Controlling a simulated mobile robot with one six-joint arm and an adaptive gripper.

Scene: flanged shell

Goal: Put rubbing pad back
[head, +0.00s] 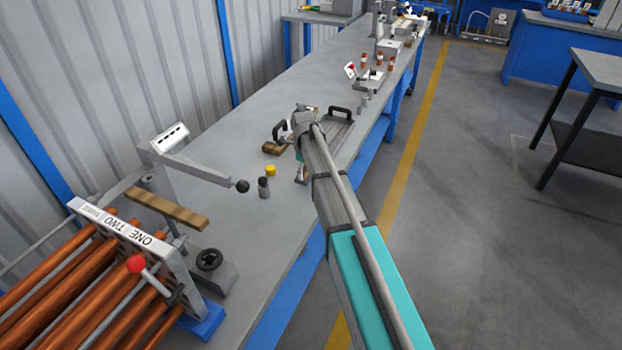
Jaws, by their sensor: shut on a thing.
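My gripper (301,158) is over the near table, at the end of my arm, and mostly hidden behind my own wrist and arm link. It is shut on a small brown piece (303,174), which I take to be the rubbing pad; only a sliver of it shows beside the arm. I cannot tell whether it touches the table. Another brown block (274,148) lies on the table just left of my wrist. A grey plate (334,133) with black handles lies behind my wrist, partly covered by it.
A yellow cap (270,170) and a small dark cylinder (263,188) stand left of my gripper. Copper tubes (60,270) fill a rack at front left. The bench (265,240) is bare in front.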

